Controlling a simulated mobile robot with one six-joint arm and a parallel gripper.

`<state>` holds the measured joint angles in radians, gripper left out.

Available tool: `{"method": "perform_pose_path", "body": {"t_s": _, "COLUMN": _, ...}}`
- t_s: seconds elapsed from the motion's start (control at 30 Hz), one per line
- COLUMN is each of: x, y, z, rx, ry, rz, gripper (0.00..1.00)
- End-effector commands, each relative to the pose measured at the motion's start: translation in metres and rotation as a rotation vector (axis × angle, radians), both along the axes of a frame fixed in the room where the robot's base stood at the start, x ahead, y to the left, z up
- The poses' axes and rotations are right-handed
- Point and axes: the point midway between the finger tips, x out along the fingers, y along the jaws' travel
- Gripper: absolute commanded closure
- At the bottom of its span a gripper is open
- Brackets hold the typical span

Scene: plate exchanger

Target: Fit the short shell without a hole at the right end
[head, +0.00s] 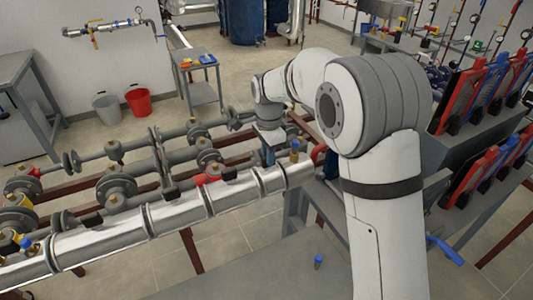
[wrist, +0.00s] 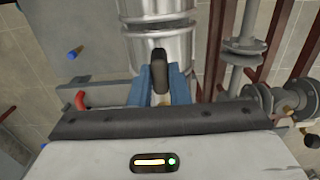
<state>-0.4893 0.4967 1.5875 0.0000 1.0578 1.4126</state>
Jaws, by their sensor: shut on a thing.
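My gripper (wrist: 160,85) has its blue fingers closed around a black handle (wrist: 159,66). The handle lies over a silver shell section (wrist: 158,42) in the wrist view. In the head view my gripper (head: 268,157) points down over the right part of the silver-clad pipe (head: 178,212). A short silver section (head: 271,181) shows right under the fingers. I cannot tell whether it is fully seated. My arm hides part of the area beyond the pipe's right end.
Bare pipes with valves (head: 115,185) run behind the cladding. Racks with red and blue clips (head: 480,95) stand at the right.

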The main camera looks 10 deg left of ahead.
Motion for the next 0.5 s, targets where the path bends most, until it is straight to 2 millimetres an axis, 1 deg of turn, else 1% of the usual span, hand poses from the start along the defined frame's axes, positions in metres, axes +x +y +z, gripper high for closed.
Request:
{"method": "perform_pose_path", "body": {"t_s": 0.1, "x": 0.0001, "y": 0.0001, "z": 0.0005, "rx": 0.001, "ry": -0.001, "rz": 0.0, "gripper": 1.0}}
{"method": "perform_pose_path", "body": {"t_s": 0.13, "x": 0.0001, "y": 0.0001, "z": 0.0005, "rx": 0.001, "ry": -0.001, "rz": 0.0, "gripper": 0.82}}
{"method": "perform_pose_path", "body": {"t_s": 0.4, "x": 0.0001, "y": 0.0, "z": 0.0006, "rx": 0.001, "ry": -0.001, "rz": 0.0, "gripper": 0.6}}
{"method": "perform_pose_path", "body": {"t_s": 0.5, "x": 0.0001, "y": 0.0, "z": 0.0006, "rx": 0.001, "ry": -0.001, "rz": 0.0, "gripper": 0.59}}
